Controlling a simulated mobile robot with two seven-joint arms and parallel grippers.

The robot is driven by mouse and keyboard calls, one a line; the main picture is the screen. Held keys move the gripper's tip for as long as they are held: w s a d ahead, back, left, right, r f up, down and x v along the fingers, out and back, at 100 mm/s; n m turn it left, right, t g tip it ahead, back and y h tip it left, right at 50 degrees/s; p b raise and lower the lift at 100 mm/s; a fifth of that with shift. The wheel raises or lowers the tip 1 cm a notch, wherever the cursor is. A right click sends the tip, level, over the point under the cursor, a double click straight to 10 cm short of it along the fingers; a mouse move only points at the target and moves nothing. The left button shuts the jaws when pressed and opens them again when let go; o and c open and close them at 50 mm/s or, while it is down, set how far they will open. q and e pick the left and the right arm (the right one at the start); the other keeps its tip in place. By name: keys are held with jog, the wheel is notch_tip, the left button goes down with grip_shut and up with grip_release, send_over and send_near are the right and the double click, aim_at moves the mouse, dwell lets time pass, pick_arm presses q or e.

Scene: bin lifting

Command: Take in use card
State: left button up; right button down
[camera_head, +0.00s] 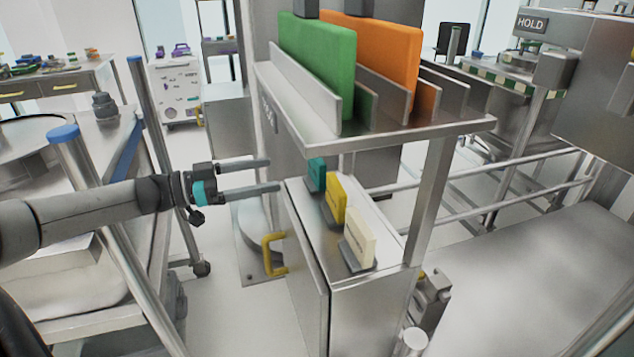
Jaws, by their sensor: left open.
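Three small cards stand in dark holders in a row on top of a metal cabinet: a teal card (316,173) at the back, a yellow card (336,200) in the middle and a cream card (360,239) at the front. Their lettering is too small to read, so I cannot tell which is the in use card. My left gripper (275,175) is open and empty, its two fingers pointing right. In the picture it is left of the teal card and apart from it. My right gripper is not in view.
A metal shelf (397,132) above the cards holds a green board (317,65) and an orange board (385,50) in slots. Its post (430,200) stands right of the cards. The cabinet (308,262) has a yellow handle (270,254). A cart with blue-capped posts is at left.

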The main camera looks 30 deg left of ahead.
aim_at(313, 164)
pick_arm(q)
jog(key=b+x, duration=0.1)
jog(key=x, duration=0.4)
jog(key=shift+w, duration=0.1)
jog(key=shift+w+d, duration=0.25)
jog(key=shift+b+x, duration=0.5)
jog(key=shift+x, duration=2.35)
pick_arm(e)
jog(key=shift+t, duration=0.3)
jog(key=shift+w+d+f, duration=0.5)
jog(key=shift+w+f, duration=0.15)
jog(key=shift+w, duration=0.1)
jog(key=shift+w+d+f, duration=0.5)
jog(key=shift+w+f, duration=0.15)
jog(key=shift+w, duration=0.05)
pick_arm(q)
jog(key=shift+a+r, duration=0.1)
jog(key=shift+c, duration=0.2)
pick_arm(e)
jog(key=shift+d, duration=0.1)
pick_arm(q)
jog(key=c, duration=1)
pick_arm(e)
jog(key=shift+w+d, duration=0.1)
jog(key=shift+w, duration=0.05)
